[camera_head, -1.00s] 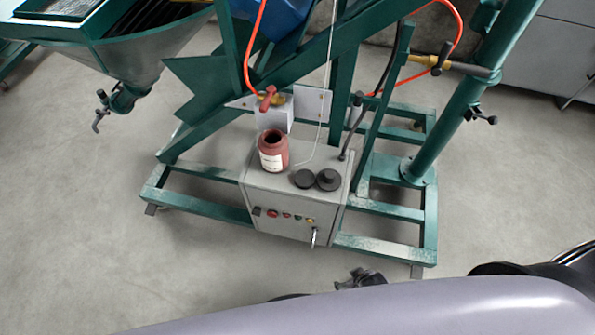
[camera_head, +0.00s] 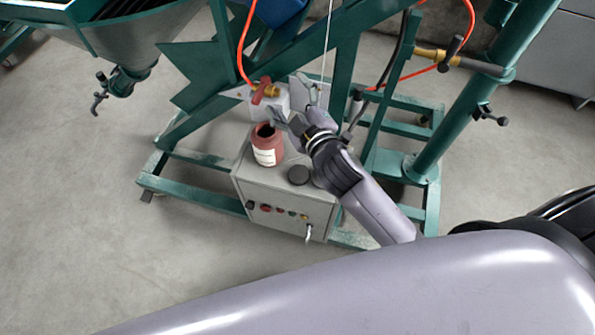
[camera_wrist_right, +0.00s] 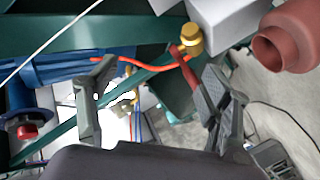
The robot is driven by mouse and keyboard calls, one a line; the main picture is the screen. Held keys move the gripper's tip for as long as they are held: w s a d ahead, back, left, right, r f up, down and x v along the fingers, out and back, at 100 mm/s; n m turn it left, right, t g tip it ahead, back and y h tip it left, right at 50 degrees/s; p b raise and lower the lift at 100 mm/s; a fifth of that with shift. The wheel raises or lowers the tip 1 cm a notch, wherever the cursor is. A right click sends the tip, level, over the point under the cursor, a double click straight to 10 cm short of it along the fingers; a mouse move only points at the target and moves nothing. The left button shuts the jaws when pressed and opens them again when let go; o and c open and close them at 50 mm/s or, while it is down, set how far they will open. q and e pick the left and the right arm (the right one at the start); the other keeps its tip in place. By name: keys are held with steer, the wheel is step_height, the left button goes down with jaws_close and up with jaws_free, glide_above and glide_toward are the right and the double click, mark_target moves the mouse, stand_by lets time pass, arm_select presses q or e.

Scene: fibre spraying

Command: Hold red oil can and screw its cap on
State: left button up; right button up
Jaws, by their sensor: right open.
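The red oil can (camera_head: 268,147) stands upright and uncapped on the grey control box, its dark mouth facing up and a white label on its front. Its red neck and body also show at the upper right of the right wrist view (camera_wrist_right: 292,38). A flat dark round cap (camera_head: 298,174) lies on the box, right of the can. The second dark cap is mostly hidden by my right arm. My right gripper (camera_head: 294,104) is open and empty, above and beside the can on its right; no contact is clear. In its wrist view the spread fingers (camera_wrist_right: 158,88) hold nothing. My left gripper is out of view.
The grey control box (camera_head: 285,205) has buttons and a switch on its front. Green frame beams (camera_head: 350,60), a red-handled brass valve (camera_head: 265,90) and an orange hose (camera_head: 242,40) stand close behind the can. Clear concrete floor lies to the left.

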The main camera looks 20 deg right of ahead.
steer(key=s+a+r+n+y, duration=0.2)
steer(key=a+r+n+y, duration=1.1)
steer(key=a+r+n, duration=0.15)
steer(key=s+a+f+n+g+y, duration=0.1)
steer(key=s+a+n+g+y, duration=0.1)
steer(key=s+a+n+g, duration=0.45)
steer(key=s+a+f+n+g+y, duration=0.1)
steer(key=s+a+n+g+y, duration=0.15)
steer(key=n+g, duration=0.75)
steer(key=s+d+f+n+g+h, duration=0.1)
steer(key=d+f+n+h, duration=0.2)
steer(key=f+n+h, duration=0.25)
steer(key=s+d+f+n+g+h, duration=0.1)
steer(key=d+f+n+h, duration=0.3)
steer(key=f, duration=0.3)
steer(key=w+d+f+t+h, duration=0.1)
steer(key=w+d+f+h, duration=0.1)
steer(key=d+h, duration=0.3)
steer(key=w+d+f+n+t+h, duration=0.1)
steer(key=w+d+h, duration=0.3)
steer(key=d, duration=0.6)
steer(key=shift+w+d+f+h, duration=0.15)
steer(key=shift+d+f+h, duration=0.15)
steer(key=shift+f+h, duration=0.35)
